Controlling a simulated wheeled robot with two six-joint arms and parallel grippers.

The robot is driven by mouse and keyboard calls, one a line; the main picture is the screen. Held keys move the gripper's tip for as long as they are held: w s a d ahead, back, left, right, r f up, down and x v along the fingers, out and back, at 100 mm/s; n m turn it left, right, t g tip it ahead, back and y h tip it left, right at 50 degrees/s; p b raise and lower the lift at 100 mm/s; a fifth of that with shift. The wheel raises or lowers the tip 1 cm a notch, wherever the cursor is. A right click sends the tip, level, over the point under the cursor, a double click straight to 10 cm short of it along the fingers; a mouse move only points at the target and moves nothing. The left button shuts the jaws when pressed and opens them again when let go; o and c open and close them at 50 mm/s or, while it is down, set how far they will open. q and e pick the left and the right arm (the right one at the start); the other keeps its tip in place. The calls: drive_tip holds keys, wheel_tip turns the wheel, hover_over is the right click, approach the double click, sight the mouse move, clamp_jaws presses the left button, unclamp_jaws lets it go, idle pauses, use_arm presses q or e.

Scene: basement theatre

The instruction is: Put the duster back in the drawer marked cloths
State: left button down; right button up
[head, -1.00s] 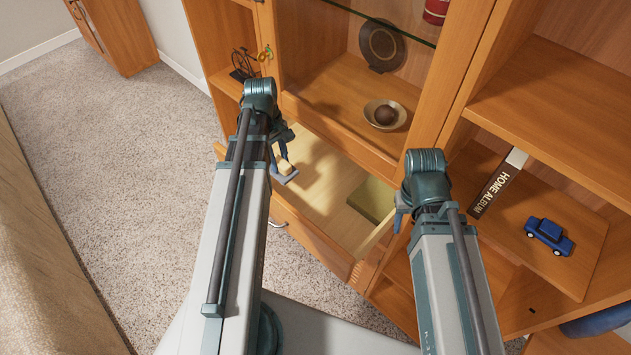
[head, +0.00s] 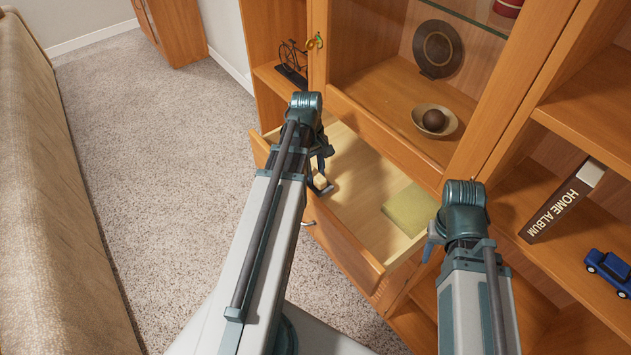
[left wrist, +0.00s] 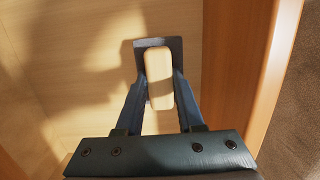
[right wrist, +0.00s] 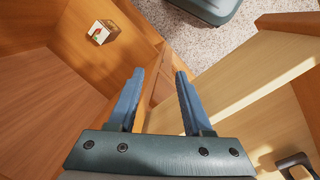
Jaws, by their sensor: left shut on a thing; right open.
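The duster, a pale wooden block handle on a dark grey flat base, shows in the left wrist view (left wrist: 158,78) and small in the head view (head: 321,182). My left gripper (head: 322,172) is shut on its wooden handle. It holds the duster over the left part of an open wooden drawer (head: 352,160), close to the drawer's front. Whether the duster touches the drawer's floor I cannot tell. No marking is readable on the drawer front. My right gripper (head: 432,245) is open and empty by the drawer's right end; its spread fingers show in the right wrist view (right wrist: 160,85).
A folded yellow-green cloth (head: 409,210) lies in the drawer's right part. Above stand a bowl with a brown ball (head: 434,121) and a dark plate (head: 438,49). A home album (head: 563,202) and blue toy car (head: 610,266) are at right. A sofa (head: 55,190) stands left; carpet between is clear.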

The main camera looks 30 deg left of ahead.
use_arm(q)
wheel_tip(320, 180, down, 2)
drive_tip(key=shift+f+b, duration=0.1)
drive_tip(key=shift+b, duration=0.5)
use_arm(e)
drive_tip(key=shift+f, duration=0.95)
use_arm(q)
drive_tip(key=c, duration=0.5)
unclamp_jaws()
use_arm(e)
drive_tip(key=shift+f, duration=0.1)
use_arm(q)
drive_tip(key=r+p, duration=0.4)
drive_tip(key=a+r+p, duration=0.1)
drive_tip(key=r+p, duration=0.7)
drive_tip(key=shift+w+a+r, duration=0.15)
drive_tip(key=shift+w+a, duration=0.15)
drive_tip(key=shift+a, duration=0.05)
use_arm(e)
wheel_tip(320, 180, up, 12)
